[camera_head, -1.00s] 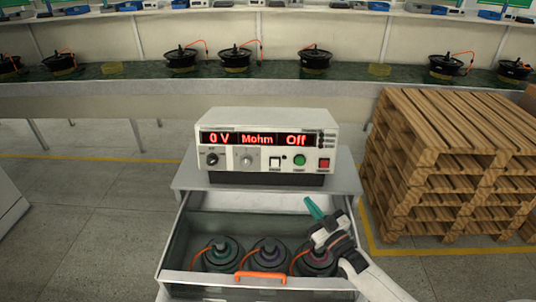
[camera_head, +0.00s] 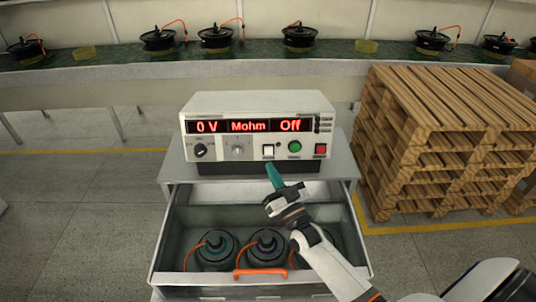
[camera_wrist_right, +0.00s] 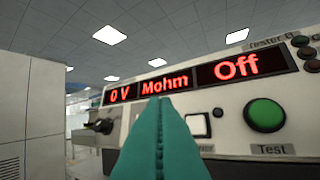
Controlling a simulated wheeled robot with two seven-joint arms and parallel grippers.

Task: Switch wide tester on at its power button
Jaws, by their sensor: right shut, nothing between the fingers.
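The wide tester (camera_head: 258,112) stands on top of a grey drawer cabinet; its red display reads "0 V", "Mohm" and "Off". A white square button (camera_head: 268,150), a round green button (camera_head: 295,146) and a red button (camera_head: 320,149) sit low on its front. My right gripper (camera_head: 271,167) has teal fingers and is shut and empty, its tips just below the white button. In the right wrist view, the shut fingers (camera_wrist_right: 160,105) point at the front panel, left of the white button (camera_wrist_right: 198,125) and the green button (camera_wrist_right: 265,115). Whether they touch the panel cannot be told. My left gripper is not in view.
The open drawer (camera_head: 170,240) below the tester holds several hub motors (camera_head: 216,250) and has an orange handle (camera_head: 261,273). Wooden pallets (camera_head: 440,140) are stacked at the right. A conveyor (camera_head: 200,69) with black hub motors runs across the back. Floor at the left is clear.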

